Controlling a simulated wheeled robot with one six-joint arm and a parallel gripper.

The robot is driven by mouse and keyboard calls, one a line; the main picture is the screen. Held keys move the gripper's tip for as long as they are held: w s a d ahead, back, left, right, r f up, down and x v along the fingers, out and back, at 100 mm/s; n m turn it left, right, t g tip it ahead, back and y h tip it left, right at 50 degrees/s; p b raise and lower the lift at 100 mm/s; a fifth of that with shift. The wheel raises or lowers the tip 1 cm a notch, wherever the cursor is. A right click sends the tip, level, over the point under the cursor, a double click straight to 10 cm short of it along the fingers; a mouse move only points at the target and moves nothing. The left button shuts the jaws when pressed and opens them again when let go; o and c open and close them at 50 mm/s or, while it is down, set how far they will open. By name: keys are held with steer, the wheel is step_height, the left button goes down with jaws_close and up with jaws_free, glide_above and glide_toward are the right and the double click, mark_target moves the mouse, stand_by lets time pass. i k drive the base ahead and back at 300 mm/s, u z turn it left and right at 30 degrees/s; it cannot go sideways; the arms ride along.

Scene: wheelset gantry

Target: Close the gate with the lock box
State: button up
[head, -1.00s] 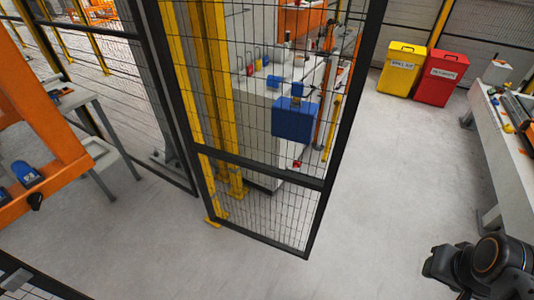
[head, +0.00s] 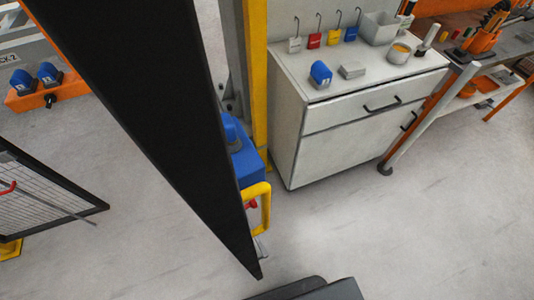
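The gate (head: 175,110) shows in the head view as a wide black frame bar, close and nearly edge-on, slanting from the top left to the lower middle. The blue lock box (head: 247,168) shows just past the gate's right edge, partly hidden by it. A yellow handle (head: 266,205) with a small red part beside it shows below the box. A small metal part shows near the gate's lower tip. My gripper is not in view; a dark shape at the bottom edge may be part of my arm.
A workbench (head: 455,50) is at the top right. A mesh panel (head: 45,200) is at the lower left, an orange frame (head: 35,97) above it. The floor at right is clear.

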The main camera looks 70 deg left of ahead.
mark_target(146, 61)
steer(key=i, duration=1.1)
steer(key=u, duration=4.05)
steer(key=i, duration=0.5)
steer(key=u, duration=0.05)
steer(key=k, duration=1)
steer(key=u, duration=1.4)
steer(key=i, duration=0.9)
steer(key=z, duration=1.4)
